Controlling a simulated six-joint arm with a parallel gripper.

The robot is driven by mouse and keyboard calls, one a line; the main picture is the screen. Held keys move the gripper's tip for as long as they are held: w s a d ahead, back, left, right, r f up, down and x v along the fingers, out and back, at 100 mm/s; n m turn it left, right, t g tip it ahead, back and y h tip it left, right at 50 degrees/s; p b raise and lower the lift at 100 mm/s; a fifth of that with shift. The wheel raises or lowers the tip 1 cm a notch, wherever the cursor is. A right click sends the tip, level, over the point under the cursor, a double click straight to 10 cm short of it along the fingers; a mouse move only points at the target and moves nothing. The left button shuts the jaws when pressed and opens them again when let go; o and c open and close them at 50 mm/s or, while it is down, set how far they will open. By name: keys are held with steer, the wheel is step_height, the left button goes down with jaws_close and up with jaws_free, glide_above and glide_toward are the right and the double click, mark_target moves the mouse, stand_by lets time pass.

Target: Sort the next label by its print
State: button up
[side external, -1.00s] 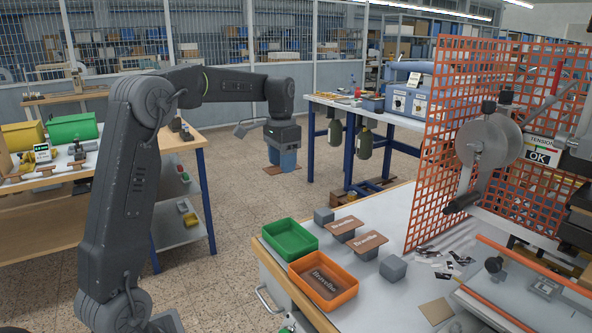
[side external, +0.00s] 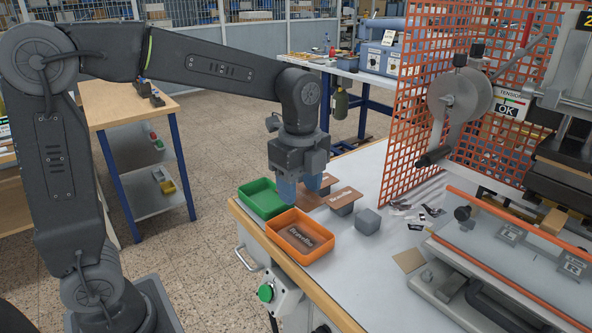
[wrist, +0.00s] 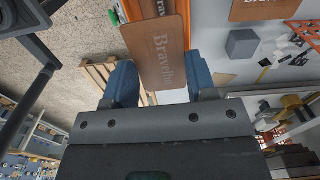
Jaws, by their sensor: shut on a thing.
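My gripper (side external: 306,196) has blue fingers and hangs just behind the orange tray, beside the green tray. It is shut on a brown label (wrist: 158,48), which the wrist view shows between the fingers (wrist: 162,85) with "Bravelle" in pale greyish lettering. The green tray (side external: 242,193) shows no label inside.
A bare grey block (side external: 367,221) stands right of the trays. Dark scraps (side external: 432,211) lie near the orange mesh guard (side external: 410,150). The stamping press (side external: 510,245) fills the right side. White bench top (side external: 365,275) is free in front of the blocks.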

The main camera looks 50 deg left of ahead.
steer(key=shift+f, duration=3.05)
steer(key=o, duration=1)
steer(key=shift+c, duration=0.2)
step_height(320, 180, up, 14)
steer(key=shift+f, duration=0.1)
